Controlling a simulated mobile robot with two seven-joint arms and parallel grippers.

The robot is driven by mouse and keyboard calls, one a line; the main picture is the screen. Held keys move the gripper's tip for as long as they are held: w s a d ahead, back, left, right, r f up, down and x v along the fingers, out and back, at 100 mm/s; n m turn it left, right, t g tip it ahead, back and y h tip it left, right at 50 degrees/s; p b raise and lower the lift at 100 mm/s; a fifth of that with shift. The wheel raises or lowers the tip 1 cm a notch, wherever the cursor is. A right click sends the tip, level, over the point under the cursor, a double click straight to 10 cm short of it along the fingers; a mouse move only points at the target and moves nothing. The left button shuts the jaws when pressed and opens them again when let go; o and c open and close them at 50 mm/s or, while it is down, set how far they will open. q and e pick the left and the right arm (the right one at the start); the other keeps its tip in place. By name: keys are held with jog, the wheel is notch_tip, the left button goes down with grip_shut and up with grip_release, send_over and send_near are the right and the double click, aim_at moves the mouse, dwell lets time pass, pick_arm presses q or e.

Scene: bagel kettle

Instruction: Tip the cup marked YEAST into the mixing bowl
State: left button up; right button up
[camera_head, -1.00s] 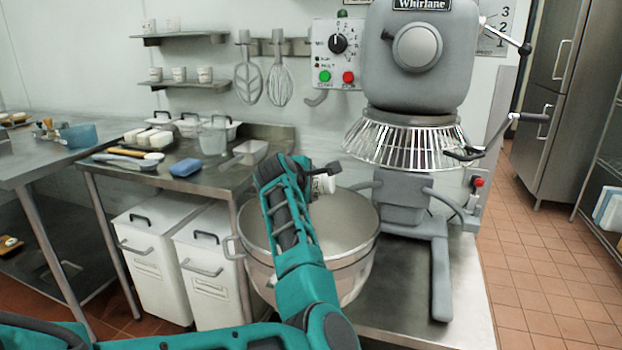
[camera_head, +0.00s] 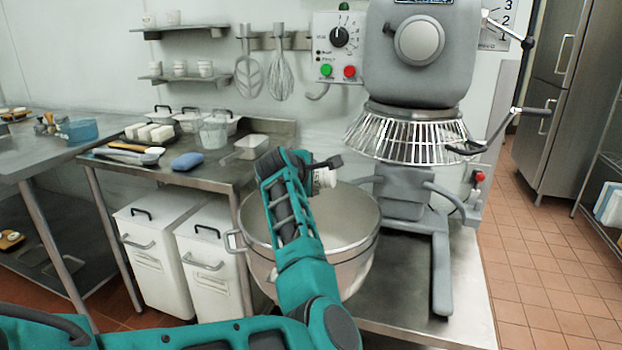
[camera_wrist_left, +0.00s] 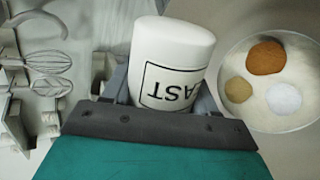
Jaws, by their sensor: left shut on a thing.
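The white cup marked YEAST (camera_wrist_left: 172,62) is between the fingers of my left gripper (camera_wrist_left: 165,100), which is shut on it. In the left wrist view its black-framed label reads upside down, partly hidden by the gripper. In the head view the cup (camera_head: 325,178) shows beside the dark gripper (camera_head: 318,170), over the back part of the steel mixing bowl (camera_head: 350,235), and looks tilted. Its mouth and inside are hidden. In the left wrist view the bowl (camera_wrist_left: 232,62) holds white powder with a brown, a tan and a white heap on it. My right gripper is out of view.
The grey mixer (camera_head: 415,60) with its wire guard (camera_head: 410,137) stands just right of and behind the bowl. A side table (camera_head: 215,178) at left holds tubs, a blue sponge (camera_head: 187,163) and utensils. Whisks (camera_head: 280,75) hang on the wall.

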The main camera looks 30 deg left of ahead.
pick_arm(q)
jog(key=shift+r, duration=0.1)
jog(key=m+y+p, duration=0.1)
jog(key=p, duration=0.1)
jog(key=d+m+y+p, duration=0.1)
jog(key=p, duration=0.1)
jog(key=shift+r+m+g+p, duration=0.3)
jog(key=shift+g+p, duration=0.05)
jog(key=shift+g, duration=0.05)
jog(key=shift+w+d+f+m+y, duration=0.15)
jog(key=shift+m+y, duration=0.25)
jog(key=shift+y, duration=0.3)
jog(key=shift+f+m+y, duration=0.1)
jog(key=shift+m+y, duration=0.2)
jog(key=shift+m, duration=0.1)
jog(key=shift+d+f+m+y, duration=0.15)
jog(key=shift+f+m+y, duration=0.05)
jog(key=shift+m+y, duration=0.2)
jog(key=shift+d+f+m+y+b, duration=0.15)
jog(key=shift+m+y+b, duration=0.45)
jog(key=shift+b, duration=0.6)
jog(key=shift+w+r, duration=0.1)
jog(key=shift+r, duration=0.15)
